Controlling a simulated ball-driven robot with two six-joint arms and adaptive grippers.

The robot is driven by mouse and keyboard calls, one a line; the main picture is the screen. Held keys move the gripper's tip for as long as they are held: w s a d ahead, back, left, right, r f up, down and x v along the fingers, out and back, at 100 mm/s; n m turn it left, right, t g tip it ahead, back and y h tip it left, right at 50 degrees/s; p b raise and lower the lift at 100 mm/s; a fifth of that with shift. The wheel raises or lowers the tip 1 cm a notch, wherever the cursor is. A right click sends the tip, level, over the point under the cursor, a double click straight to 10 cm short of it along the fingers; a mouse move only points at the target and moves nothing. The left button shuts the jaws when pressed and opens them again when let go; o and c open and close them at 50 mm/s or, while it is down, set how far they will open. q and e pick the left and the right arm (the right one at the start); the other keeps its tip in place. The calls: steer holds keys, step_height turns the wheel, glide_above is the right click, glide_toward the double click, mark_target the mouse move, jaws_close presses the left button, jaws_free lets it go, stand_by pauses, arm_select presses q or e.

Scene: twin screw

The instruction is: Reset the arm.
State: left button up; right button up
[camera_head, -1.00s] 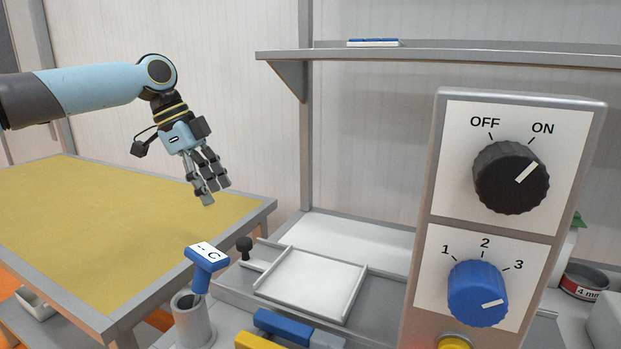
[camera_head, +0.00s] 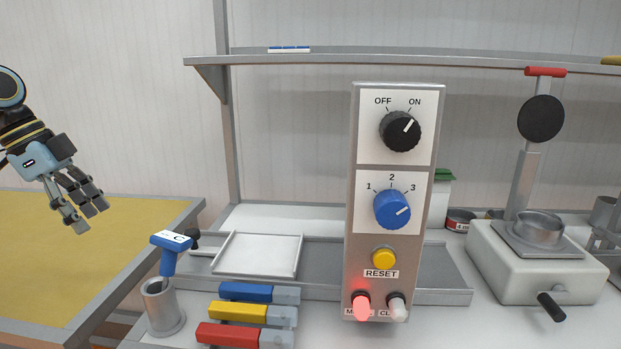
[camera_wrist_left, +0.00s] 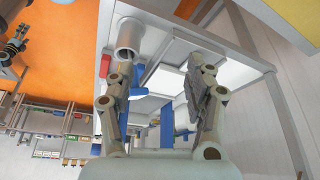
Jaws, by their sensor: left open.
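My left gripper (camera_head: 82,212) hangs at the left edge of the head view, above the yellow table top. It is open and empty, with its fingers pointing down and right. In the left wrist view its two fingers (camera_wrist_left: 160,90) stand apart with nothing held between them. The grey control panel (camera_head: 349,235) stands in the middle of the head view. Its black knob (camera_head: 400,131) points to ON and its blue knob (camera_head: 392,209) points toward 3. A yellow RESET button (camera_head: 383,258) sits below. Under it one lamp (camera_head: 361,306) glows red and another (camera_head: 397,307) is pale. My right gripper is out of view.
A blue-handled tool (camera_head: 170,254) stands in a grey cup (camera_head: 163,310) left of the panel. Blue, yellow and red handled blocks (camera_head: 238,312) lie beside it. A white machine (camera_head: 515,265) stands at right. A shelf (camera_head: 330,58) runs above.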

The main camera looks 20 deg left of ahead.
arm_select(q)
steer(key=s+d+f+n+g+y, duration=0.1)
steer(key=s+d+f, duration=0.4)
steer(key=d+f, duration=0.25)
steer(key=s+d+f, duration=0.4)
steer(key=d+f, duration=0.3)
steer(key=f, duration=0.1)
steer(key=s+d+r+n+t+y, duration=0.15)
steer(key=s+d+n+y, duration=0.25)
steer(key=s+d+n, duration=0.6)
steer(key=s+a+f+g+b, duration=0.1)
steer(key=s+f+b, duration=0.15)
steer(key=f, duration=1.45)
steer(key=s+a+f+b, duration=0.2)
steer(key=f+b, duration=0.2)
steer(key=f, duration=1.4)
steer(key=s+f+g+b, duration=0.1)
steer(key=s+f+b, duration=0.2)
steer(key=s+f, duration=1.4)
steer(key=shift+a+m+h, duration=0.15)
steer(key=shift+m+h, duration=0.15)
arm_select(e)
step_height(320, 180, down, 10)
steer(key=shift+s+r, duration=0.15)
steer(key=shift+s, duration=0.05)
